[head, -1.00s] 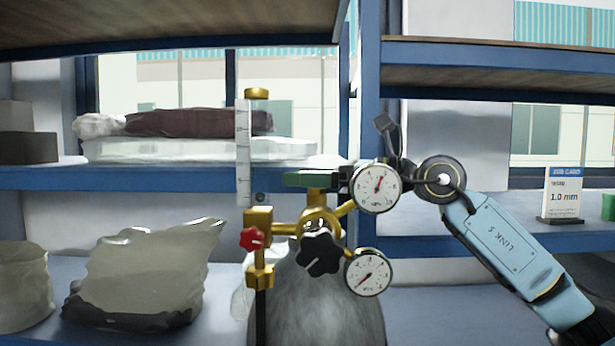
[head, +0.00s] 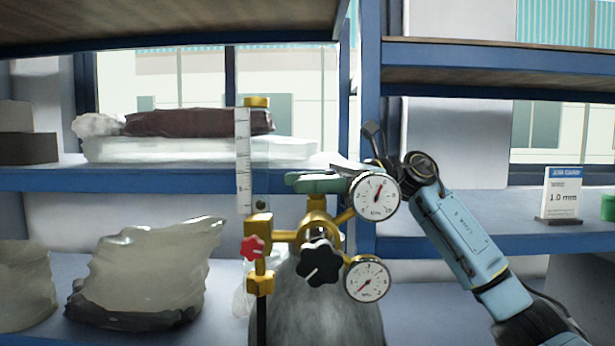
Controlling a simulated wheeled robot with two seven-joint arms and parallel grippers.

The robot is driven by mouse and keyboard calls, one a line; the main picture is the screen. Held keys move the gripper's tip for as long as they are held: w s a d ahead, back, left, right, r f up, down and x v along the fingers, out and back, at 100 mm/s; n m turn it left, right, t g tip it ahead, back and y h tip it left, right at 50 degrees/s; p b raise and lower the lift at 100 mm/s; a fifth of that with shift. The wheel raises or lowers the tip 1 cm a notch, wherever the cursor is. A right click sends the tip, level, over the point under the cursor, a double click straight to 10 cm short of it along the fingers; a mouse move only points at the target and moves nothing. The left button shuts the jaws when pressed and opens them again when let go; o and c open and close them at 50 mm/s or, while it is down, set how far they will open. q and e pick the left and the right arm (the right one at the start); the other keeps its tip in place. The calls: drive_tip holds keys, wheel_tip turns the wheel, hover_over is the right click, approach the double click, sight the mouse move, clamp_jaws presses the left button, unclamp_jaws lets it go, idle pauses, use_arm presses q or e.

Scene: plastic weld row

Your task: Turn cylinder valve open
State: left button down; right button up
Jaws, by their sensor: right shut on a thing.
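A grey gas cylinder (head: 316,300) stands in the middle, with a brass regulator (head: 318,230) on top. The green valve handle (head: 312,183) sits above the brass body. My right gripper (head: 338,174) comes in from the right and is shut on the green handle; its fingers are partly hidden behind the upper gauge (head: 374,196). A lower gauge (head: 367,279) sits below it. A black star knob (head: 318,262) is at the regulator's front and a red knob (head: 253,247) at its left. My left gripper is not in view.
A clear flow tube (head: 243,160) with a scale rises left of the valve. Blue-edged shelves (head: 150,180) behind hold wrapped bundles. A plastic-wrapped lump (head: 145,275) is at lower left. A card sign (head: 562,195) and a green object (head: 607,207) stand on the right shelf.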

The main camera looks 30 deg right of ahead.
idle(0.3)
drive_tip(key=o, duration=1)
drive_tip(key=shift+c, duration=0.2)
drive_tip(key=shift+d, duration=0.1)
drive_tip(key=b+v, duration=0.1)
drive_tip(key=v, duration=1.2)
drive_tip(key=shift+b, duration=0.4)
drive_tip(key=shift+d+f, duration=0.1)
drive_tip(key=shift+d, duration=0.05)
